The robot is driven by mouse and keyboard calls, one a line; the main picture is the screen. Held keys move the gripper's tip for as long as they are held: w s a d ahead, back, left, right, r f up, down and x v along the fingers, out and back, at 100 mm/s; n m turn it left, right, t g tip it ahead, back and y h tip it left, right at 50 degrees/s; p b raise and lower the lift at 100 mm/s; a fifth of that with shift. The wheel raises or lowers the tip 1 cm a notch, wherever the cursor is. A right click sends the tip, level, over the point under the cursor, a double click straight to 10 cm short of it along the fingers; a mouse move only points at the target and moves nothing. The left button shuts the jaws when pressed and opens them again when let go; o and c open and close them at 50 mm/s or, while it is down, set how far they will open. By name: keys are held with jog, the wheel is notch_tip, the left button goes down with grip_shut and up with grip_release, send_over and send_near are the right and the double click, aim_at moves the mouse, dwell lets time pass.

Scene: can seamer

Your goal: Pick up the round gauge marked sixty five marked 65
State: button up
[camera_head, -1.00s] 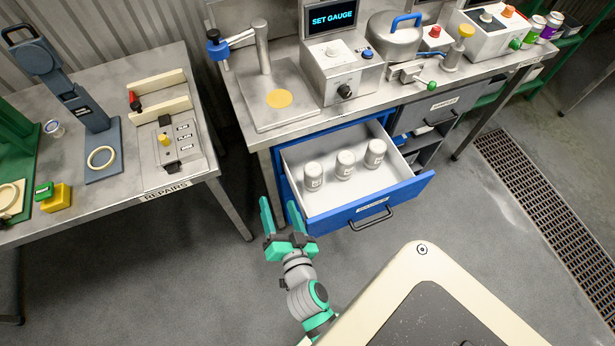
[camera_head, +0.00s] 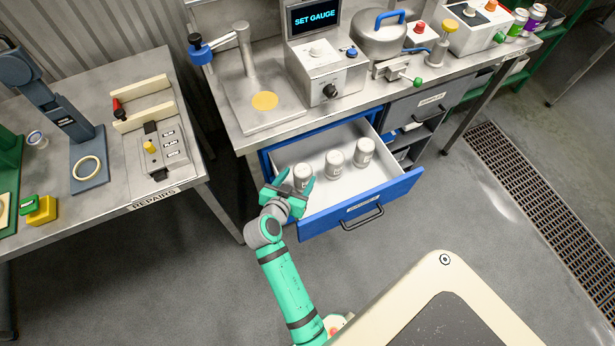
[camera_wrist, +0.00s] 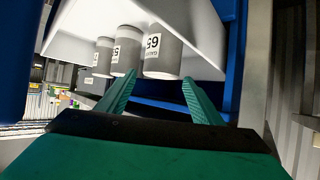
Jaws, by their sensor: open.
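Three round gauges with light tops stand in a row in the open drawer (camera_head: 398,188): a left one (camera_head: 302,171), a middle one (camera_head: 333,163) and a right one (camera_head: 364,152). In the wrist view, which looks upside down, the nearest gauge (camera_wrist: 162,52) has a label that seems to read 65 when turned over, though I cannot be sure. The others' labels are unclear there. My gripper (camera_head: 298,175) is open at the drawer's left end by the left gauge. In the wrist view the nearest gauge shows just beyond and between my open fingers (camera_wrist: 159,82).
The blue drawer front (camera_head: 365,205) and its side walls border the gauges. The bench above holds a SET GAUGE machine (camera_head: 325,75) and a post stand (camera_head: 264,100). A REPAIRS table (camera_head: 110,190) stands to the left.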

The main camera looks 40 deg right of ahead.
aim_at(306, 165)
jog(key=x, duration=0.9)
jog(key=shift+w, duration=0.2)
jog(key=c, duration=1.1)
